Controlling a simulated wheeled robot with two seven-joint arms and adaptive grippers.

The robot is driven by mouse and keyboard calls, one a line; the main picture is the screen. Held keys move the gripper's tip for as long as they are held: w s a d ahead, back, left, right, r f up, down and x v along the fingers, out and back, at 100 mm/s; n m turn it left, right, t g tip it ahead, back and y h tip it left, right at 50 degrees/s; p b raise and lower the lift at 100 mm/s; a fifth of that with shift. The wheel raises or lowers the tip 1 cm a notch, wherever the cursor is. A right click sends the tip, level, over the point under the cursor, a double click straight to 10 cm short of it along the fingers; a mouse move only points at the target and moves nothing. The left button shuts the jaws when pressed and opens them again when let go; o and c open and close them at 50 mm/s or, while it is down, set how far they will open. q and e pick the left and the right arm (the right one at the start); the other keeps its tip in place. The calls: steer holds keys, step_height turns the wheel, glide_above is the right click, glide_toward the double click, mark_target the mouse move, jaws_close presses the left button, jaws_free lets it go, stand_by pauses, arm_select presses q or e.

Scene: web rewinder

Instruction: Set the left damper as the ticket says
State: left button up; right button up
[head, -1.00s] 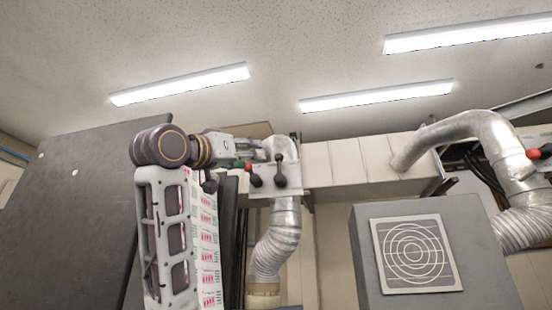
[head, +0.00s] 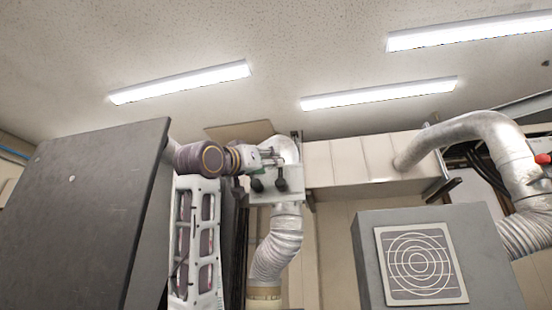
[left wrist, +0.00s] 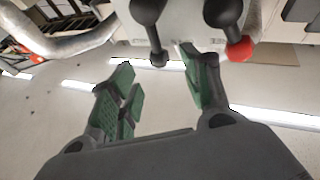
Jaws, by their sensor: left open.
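The left damper is a pale plate (head: 290,197) on the silver duct in the middle of the head view, with two dark knobs hanging on it. In the left wrist view, one lever (left wrist: 152,35) is all black and the other has a red tip (left wrist: 240,49). My left gripper (head: 272,153) is at the upper part of the plate. In the wrist view its green fingers (left wrist: 160,75) are spread, with the black lever's tip between them in the picture; contact cannot be told. No readable ticket shows. My right gripper is out of view.
A large dark panel (head: 75,215) stands on the left. A grey cabinet with a round grille (head: 421,263) stands at the lower right. Another silver duct (head: 480,130) with a red-tipped handle (head: 543,158) is at the far right. A beige duct (head: 350,162) runs behind.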

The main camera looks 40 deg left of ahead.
mark_target(281, 174)
arm_select(q)
steer(key=shift+p+x, duration=0.95)
steer(key=shift+x, duration=1.7)
jaws_close()
